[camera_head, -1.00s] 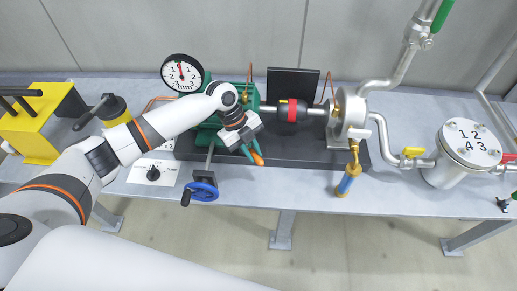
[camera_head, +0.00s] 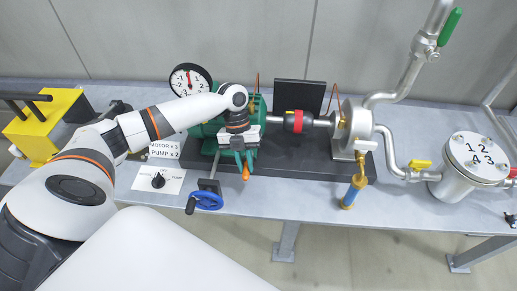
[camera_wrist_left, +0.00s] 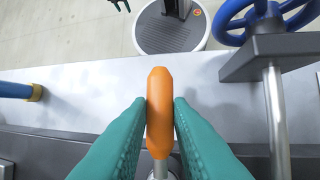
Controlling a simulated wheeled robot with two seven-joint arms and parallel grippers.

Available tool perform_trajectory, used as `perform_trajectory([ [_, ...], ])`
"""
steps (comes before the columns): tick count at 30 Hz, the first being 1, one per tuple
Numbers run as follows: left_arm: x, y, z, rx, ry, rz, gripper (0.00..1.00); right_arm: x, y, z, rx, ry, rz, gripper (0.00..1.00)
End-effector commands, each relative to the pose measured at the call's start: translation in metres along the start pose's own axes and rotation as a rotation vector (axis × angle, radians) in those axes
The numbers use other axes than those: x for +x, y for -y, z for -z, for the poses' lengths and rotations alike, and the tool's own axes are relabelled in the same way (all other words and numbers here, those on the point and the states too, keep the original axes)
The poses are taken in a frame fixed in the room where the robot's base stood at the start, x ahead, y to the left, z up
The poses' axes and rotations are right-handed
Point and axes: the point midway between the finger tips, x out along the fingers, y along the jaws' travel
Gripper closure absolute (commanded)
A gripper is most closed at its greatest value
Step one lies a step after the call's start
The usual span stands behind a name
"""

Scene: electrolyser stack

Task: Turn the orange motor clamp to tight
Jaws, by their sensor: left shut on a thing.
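The orange motor clamp handle (camera_wrist_left: 160,112) stands between the two green fingers of my left gripper (camera_wrist_left: 158,130) in the left wrist view, with a metal stem below it. The fingers are shut on it. In the head view the left gripper (camera_head: 245,168) points down at the front of the green motor (camera_head: 205,130), and only the orange tip (camera_head: 246,173) shows below the fingers. The rest of the clamp is hidden by the gripper.
A blue handwheel (camera_head: 208,200) is close to the left of the gripper. A labelled selector knob (camera_head: 158,180) lies further left. A dial gauge (camera_head: 190,79) stands behind.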

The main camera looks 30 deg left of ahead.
Motion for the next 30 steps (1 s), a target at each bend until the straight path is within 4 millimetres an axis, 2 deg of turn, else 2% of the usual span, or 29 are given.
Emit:
perform_trajectory([
  [6, -0.0021, 0.008, -0.0011, 0.012, 0.001, 0.005, 1.0, -0.0007, 0.0042, 0.0001, -0.001, 0.0, 0.005, 0.45],
  [17, -0.0023, 0.0085, -0.0012, 0.015, 0.002, 0.006, 1.0, -0.0005, 0.0067, -0.002, 0.001, 0.003, 0.008, 0.45],
  [18, -0.0023, 0.0085, -0.0012, 0.014, 0.002, 0.006, 0.75, -0.0005, 0.0067, -0.0021, 0.001, 0.003, 0.008, 0.45],
  [21, -0.0021, 0.0083, -0.0011, 0.014, 0.002, 0.006, 0.59, -0.0005, 0.0067, -0.0021, 0.001, 0.003, 0.008, 0.45],
  [30, -0.0028, 0.0079, -0.0009, 0.012, 0.002, 0.004, 0.59, 0.0, 0.0065, -0.0021, 0.001, 0.003, 0.008, 0.45],
])
